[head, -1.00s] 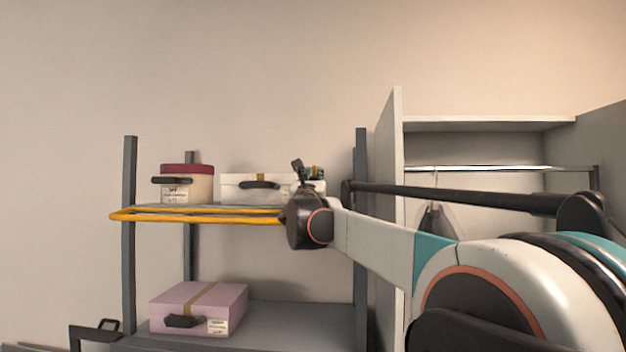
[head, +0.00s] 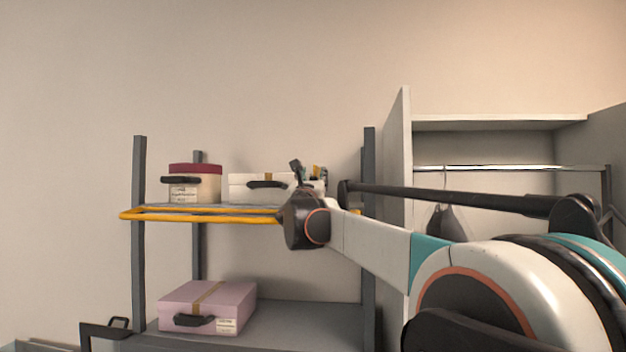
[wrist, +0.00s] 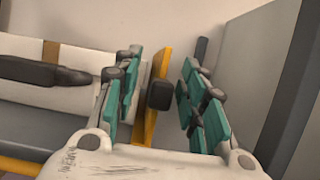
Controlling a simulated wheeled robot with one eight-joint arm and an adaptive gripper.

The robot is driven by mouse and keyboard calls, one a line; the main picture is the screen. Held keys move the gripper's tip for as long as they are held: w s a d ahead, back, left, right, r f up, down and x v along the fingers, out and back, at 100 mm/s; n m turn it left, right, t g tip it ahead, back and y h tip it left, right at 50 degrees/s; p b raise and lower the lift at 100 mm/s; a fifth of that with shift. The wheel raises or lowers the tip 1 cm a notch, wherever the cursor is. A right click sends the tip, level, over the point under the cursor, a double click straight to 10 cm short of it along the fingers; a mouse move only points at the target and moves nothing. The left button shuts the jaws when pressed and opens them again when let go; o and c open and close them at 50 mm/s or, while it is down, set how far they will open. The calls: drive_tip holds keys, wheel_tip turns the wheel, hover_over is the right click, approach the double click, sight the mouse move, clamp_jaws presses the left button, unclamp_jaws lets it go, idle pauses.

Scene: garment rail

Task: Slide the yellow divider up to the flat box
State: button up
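The yellow divider (wrist: 164,65) stands upright between my fingers in the wrist view, with a black knob (wrist: 160,95) facing my gripper. My gripper (wrist: 160,90) is open around the knob, with small gaps on both sides. The flat box (wrist: 85,51), white with a tan strap and black handle, lies just left of the left finger, which hides its right end. In the head view the flat box (head: 240,187) sits on the upper shelf. My gripper (head: 308,172) is at its right end and hides most of the divider.
A yellow rail (head: 205,217) runs along the shelf front. A pink box (head: 205,300) sits on the lower shelf. A grey post (head: 368,230) and a wardrobe panel (head: 397,190) stand right.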

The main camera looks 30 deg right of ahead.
drive_tip(key=s+a, duration=0.7)
drive_tip(key=s, duration=0.4)
drive_tip(key=shift+a+f, duration=0.2)
drive_tip(key=shift+f, duration=0.05)
drive_tip(key=s+a+f+n+g+y, duration=0.1)
drive_tip(key=s+a+f+n+y, duration=0.35)
drive_tip(key=f+n, duration=0.35)
drive_tip(key=s+a+f+n+y, duration=0.35)
drive_tip(key=a+f+n, duration=0.2)
drive_tip(key=n, duration=0.45)
drive_tip(key=s+a+f+n+g+y, duration=0.1)
drive_tip(key=s+a+f+n+y, duration=0.3)
drive_tip(key=f+n, duration=0.45)
drive_tip(key=s+f+n+g, duration=0.5)
drive_tip(key=s+f+n, duration=0.3)
drive_tip(key=s+f, duration=0.45)
drive_tip(key=s+f+n+g, duration=0.5)
drive_tip(key=s+f+n, duration=0.4)
drive_tip(key=f, duration=0.7)
wheel_tip(320, 180, down, 30)
drive_tip(key=b, duration=3)
drive_tip(key=shift+s+d+r+m+t+y, duration=0.15)
drive_tip(key=shift+d+r+m+t+y, duration=0.1)
drive_tip(key=shift+d+m+t+y, duration=0.1)
